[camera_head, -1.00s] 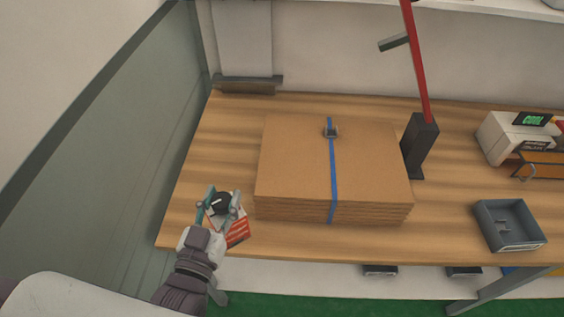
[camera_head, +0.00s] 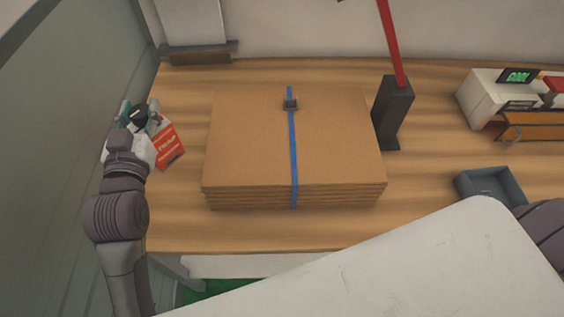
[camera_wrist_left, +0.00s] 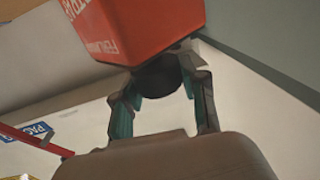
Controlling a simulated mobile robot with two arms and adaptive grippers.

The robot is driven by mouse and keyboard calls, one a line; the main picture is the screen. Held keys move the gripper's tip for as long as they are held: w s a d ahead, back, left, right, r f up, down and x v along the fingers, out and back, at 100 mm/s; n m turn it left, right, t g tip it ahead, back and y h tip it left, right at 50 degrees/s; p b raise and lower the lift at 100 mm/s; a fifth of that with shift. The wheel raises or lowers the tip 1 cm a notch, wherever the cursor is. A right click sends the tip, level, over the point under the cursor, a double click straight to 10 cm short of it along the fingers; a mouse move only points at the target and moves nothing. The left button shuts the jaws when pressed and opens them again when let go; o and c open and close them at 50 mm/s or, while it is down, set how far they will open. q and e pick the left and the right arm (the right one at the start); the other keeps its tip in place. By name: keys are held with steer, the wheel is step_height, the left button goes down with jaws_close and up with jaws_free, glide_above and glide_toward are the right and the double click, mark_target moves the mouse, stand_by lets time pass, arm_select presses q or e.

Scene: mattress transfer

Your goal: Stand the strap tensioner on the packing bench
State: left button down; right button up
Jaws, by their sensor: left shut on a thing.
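My left gripper (camera_head: 138,113) is shut on the black round end of a red block with white lettering, which I take to be the strap tensioner (camera_head: 169,146). The tensioner is over the left end of the packing bench (camera_head: 185,215), its red part tilted and pointing right. I cannot tell whether it touches the bench top. In the left wrist view, the left gripper's teal fingers (camera_wrist_left: 160,105) close from both sides on the black end, and the red body of the tensioner (camera_wrist_left: 130,30) lies beyond. My right gripper is out of view.
A stack of flat cardboard (camera_head: 245,140) with a blue strap fills the middle of the bench. A dark post base with a red pole (camera_head: 393,115) stands to its right. A grey tray (camera_head: 490,183) and a white machine (camera_head: 485,100) are farther right. Bench between tensioner and stack is bare.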

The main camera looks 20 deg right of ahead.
arm_select(q)
steer(key=w+d+r+m+h+b, duration=0.1)
steer(key=w+d+r+h+b, duration=0.1)
steer(key=w+d+r, duration=0.25)
step_height(320, 180, down, 16)
steer(key=w, duration=0.1)
steer(key=shift+f+b, duration=0.15)
steer(key=shift+b, duration=0.2)
stand_by(0.4)
steer(key=shift+d+f, duration=0.1)
steer(key=c, duration=0.8)
jaws_free()
steer(key=shift+f, duration=0.15)
steer(key=shift+c, duration=0.2)
steer(key=shift+o, duration=1.1)
